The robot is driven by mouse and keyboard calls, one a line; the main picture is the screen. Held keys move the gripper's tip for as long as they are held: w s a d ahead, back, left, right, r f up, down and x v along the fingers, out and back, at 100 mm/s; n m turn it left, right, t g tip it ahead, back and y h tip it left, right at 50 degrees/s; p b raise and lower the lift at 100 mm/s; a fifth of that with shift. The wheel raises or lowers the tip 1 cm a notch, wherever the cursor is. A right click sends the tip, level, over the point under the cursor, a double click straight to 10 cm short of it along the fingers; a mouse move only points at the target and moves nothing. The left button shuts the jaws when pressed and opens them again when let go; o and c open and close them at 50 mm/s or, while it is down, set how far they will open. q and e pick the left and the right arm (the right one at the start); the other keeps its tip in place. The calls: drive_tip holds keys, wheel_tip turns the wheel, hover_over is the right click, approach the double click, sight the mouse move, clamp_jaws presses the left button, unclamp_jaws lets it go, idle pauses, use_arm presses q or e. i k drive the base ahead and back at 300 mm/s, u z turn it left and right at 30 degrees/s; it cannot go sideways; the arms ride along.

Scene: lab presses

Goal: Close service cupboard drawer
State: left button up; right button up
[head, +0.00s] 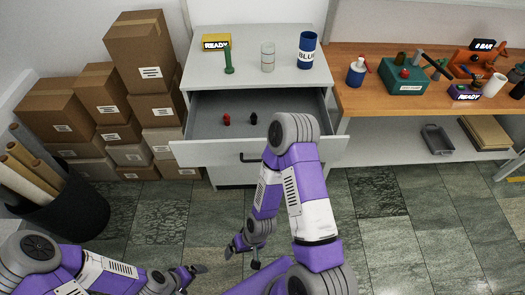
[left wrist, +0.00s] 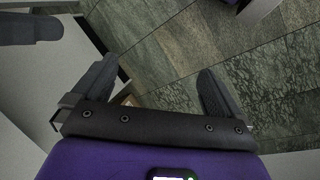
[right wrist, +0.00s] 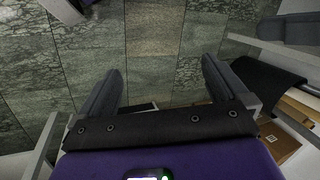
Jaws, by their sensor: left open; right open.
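The service cupboard (head: 232,77) is a pale grey cabinet against the back wall. Its drawer (head: 205,152) is pulled out towards me, and the inside shows. A dark handle runs along the front, partly hidden by my right arm. A small red item (head: 227,118) and a small black item (head: 253,118) stand inside. My right gripper (head: 243,254) is open and empty, low in front of the drawer and apart from it; its fingers also show in the right wrist view (right wrist: 160,85). My left gripper (head: 192,275) is open and empty, lower and further left; its fingers show in the left wrist view (left wrist: 157,85).
Stacked cardboard boxes (head: 143,50) stand left of the cupboard. A black bin with rolls (head: 70,205) is at the left. A wooden bench (head: 365,97) with several tools is at the right. A green item, a jar and a blue can (head: 307,50) stand on the cupboard. Tiled floor is clear at right.

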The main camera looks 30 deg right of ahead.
sight(207, 142)
drive_tip(key=u, duration=0.8)
drive_tip(key=i, duration=0.45)
drive_tip(key=z, duration=2.3)
